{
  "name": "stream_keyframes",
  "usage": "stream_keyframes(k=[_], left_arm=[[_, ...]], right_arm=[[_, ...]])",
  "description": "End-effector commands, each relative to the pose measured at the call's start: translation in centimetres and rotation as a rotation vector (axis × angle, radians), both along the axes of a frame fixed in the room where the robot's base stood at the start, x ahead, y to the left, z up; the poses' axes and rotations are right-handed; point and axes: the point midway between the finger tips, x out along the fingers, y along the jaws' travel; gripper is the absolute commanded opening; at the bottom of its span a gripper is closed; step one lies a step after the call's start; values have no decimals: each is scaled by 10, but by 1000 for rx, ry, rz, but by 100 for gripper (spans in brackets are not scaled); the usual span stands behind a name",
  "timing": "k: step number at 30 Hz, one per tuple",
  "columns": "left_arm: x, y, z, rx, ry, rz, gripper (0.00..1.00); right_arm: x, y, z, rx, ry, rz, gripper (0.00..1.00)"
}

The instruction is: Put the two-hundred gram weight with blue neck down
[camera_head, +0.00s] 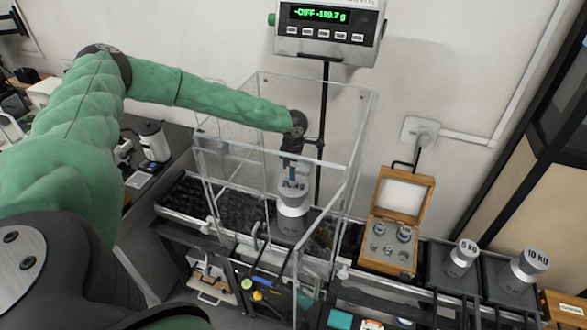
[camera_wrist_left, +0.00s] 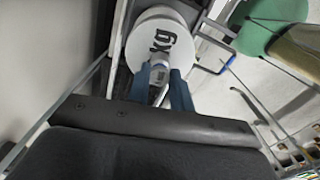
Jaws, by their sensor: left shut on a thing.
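My left gripper (camera_head: 292,176) reaches down inside the clear-walled enclosure (camera_head: 362,130). In the left wrist view its blue fingers (camera_wrist_left: 161,92) are shut on a small pale metal weight (camera_wrist_left: 160,74) with a bluish band, which fits the two-hundred gram weight. Its number cannot be read, and the fingers hide part of it. A large pale weight marked "kg" (camera_head: 293,207) stands under the gripper in the enclosure, and it also shows in the left wrist view (camera_wrist_left: 177,22). I cannot tell whether the small weight touches its top. My right gripper is not in view.
The scale display (camera_head: 325,14) reads about -199.7 g. An open wooden box (camera_head: 381,258) with several small weights stands right of the enclosure. Beyond it stand the 5 KG weight (camera_head: 461,258) and the 10 KG weight (camera_head: 524,270). The enclosure's walls surround the gripper closely.

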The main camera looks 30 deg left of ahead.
Motion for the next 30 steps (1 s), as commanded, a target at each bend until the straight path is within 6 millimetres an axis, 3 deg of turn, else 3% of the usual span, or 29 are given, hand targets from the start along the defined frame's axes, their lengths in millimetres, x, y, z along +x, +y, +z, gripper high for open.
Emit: stream_keyframes(k=[13,14,16,30], left_arm=[[-1,0,-8,0,1,0,0],[-1,0,-8,0,0,0,28],[0,0,-8,0,0,0,41],[0,0,-1,-2,-2,1,44]], right_arm=[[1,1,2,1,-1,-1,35],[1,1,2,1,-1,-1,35],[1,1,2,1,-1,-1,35],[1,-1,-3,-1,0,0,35]])
